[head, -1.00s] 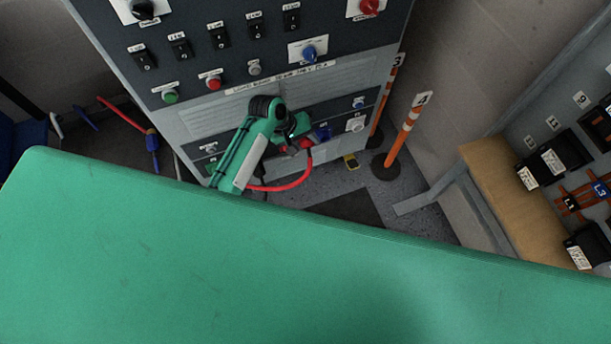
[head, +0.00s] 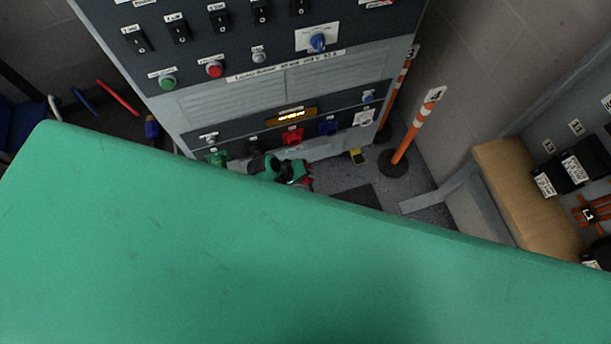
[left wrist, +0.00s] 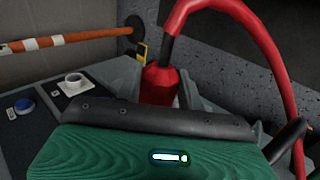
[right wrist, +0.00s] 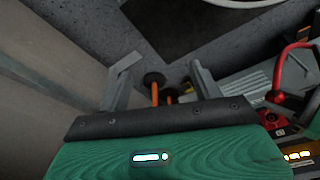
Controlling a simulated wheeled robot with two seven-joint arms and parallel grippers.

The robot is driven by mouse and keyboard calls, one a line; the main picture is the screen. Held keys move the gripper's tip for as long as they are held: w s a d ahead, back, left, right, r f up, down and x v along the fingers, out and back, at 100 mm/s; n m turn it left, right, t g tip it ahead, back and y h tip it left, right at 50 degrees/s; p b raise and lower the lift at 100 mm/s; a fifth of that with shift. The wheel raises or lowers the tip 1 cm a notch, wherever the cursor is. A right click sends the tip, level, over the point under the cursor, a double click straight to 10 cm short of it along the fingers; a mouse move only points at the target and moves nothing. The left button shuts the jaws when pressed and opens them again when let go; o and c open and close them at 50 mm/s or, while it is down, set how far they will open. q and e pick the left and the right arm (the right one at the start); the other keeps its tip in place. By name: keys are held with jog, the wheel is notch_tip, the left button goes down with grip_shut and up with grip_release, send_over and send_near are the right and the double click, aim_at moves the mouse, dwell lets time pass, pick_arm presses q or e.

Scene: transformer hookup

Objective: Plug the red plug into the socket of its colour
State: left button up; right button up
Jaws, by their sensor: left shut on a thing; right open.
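The red plug (left wrist: 160,84), with its thick red cable, is between the fingers of my left gripper (left wrist: 160,72) in the left wrist view. In the head view my left gripper (head: 290,174) is low in front of the cabinet, past the green surface's edge, with a bit of the red plug (head: 307,183) showing. The red socket (head: 292,136) is on the cabinet's lower panel, above and apart from the plug. The right wrist view shows the red plug (right wrist: 275,97) near the red socket (right wrist: 271,121). My right gripper (right wrist: 160,72) is open and empty.
Green (head: 216,157), black (head: 254,147) and blue (head: 328,126) sockets share the panel's lower row. A large green surface (head: 250,260) fills the foreground. Orange-white posts (head: 405,140) stand right of the cabinet. A wooden-topped bench (head: 515,190) is further right.

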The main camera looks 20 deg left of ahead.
pick_arm(q)
jog(key=shift+r, duration=0.1)
jog(key=shift+w, duration=0.1)
jog(key=shift+w+a, duration=0.7)
jog(key=shift+w, duration=0.3)
jog(key=shift+w+a, duration=0.65)
jog(key=shift+w, duration=0.3)
jog(key=shift+w+a, duration=0.2)
jog(key=shift+w, duration=0.2)
pick_arm(e)
jog(key=shift+f, duration=0.2)
pick_arm(q)
jog(key=shift+p, duration=0.3)
pick_arm(e)
jog(key=shift+r, duration=0.25)
pick_arm(q)
jog(key=shift+w+a+b, duration=0.15)
jog(key=shift+w+a, duration=0.35)
jog(key=shift+w, duration=0.2)
jog(key=shift+w+a+b, duration=0.15)
jog(key=shift+w+a, duration=0.35)
jog(key=shift+w, duration=0.2)
pick_arm(e)
jog(key=shift+f, duration=0.3)
pick_arm(q)
jog(key=o, duration=1.2)
